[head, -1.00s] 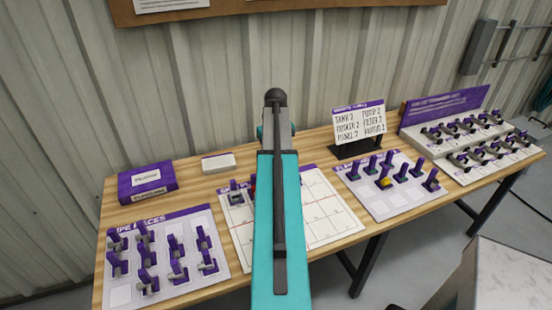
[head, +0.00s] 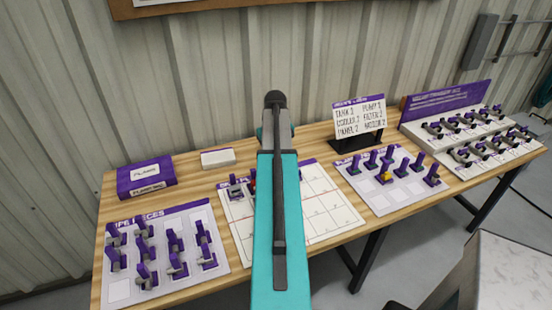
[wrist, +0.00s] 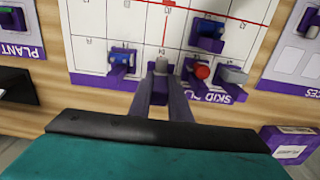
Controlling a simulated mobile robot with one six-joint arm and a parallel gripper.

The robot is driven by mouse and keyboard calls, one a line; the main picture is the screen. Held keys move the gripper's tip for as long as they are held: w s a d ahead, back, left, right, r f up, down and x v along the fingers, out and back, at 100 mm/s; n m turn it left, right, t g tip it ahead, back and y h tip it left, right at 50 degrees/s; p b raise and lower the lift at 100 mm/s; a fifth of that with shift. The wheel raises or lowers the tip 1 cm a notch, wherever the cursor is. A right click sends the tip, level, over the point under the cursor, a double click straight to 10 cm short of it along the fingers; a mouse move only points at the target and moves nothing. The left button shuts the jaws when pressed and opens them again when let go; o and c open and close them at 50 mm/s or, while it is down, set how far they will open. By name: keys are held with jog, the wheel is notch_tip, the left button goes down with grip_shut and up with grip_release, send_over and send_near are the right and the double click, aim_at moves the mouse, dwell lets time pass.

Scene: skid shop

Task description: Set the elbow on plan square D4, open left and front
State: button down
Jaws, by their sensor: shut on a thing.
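My gripper (wrist: 160,85) shows in the wrist view, its two fingers shut on a small grey piece, the elbow (wrist: 161,64). The elbow is over the edge of the white plan board (wrist: 110,28); I cannot tell if it touches the board. The elbow's open ends are too small to make out. In the head view my arm hides the gripper, the elbow and the middle of the plan board (head: 333,207). The square labels are too small to read, so D4 cannot be picked out.
On the board in the wrist view stand a blue piece (wrist: 120,58) left of my fingers, a red-knobbed piece (wrist: 202,72) and a grey piece (wrist: 234,75) on the right, and another blue piece (wrist: 208,30) beyond. The pipe pieces board (head: 120,291) stands left in the head view.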

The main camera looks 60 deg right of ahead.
jog(key=shift+f+b, duration=0.4)
jog(key=shift+f, duration=0.6)
jog(key=shift+f, duration=0.15)
jog(key=shift+f+b, duration=0.6)
jog(key=shift+f, duration=1)
jog(key=shift+f, duration=0.75)
dwell(1.0)
jog(key=c, duration=1.6)
grip_release()
jog(key=shift+o, duration=0.2)
jog(key=shift+r+p, duration=0.35)
jog(key=shift+r, duration=0.35)
jog(key=shift+r+p, duration=2.05)
jog(key=shift+r, duration=1.35)
